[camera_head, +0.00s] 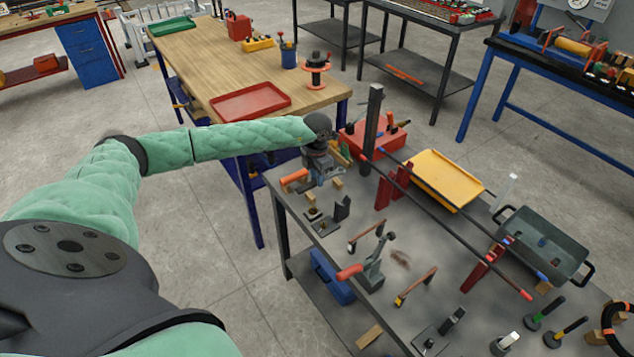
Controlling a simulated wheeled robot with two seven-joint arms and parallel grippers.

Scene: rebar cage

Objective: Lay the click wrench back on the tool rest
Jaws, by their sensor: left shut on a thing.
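My left gripper (323,172) is at the far left corner of the grey workbench, shut and pointing down. An orange handle (295,176) sticks out to the left of its fingers and looks like the grip of the click wrench. The rest of the wrench is hidden by the gripper. Small wooden blocks (311,198) stand on the bench just below the gripper; they may be part of the tool rest, but I cannot tell. I cannot tell whether the wrench touches them. My right gripper is not in view.
A wooden table (205,70) with a red tray (250,102) stands behind.

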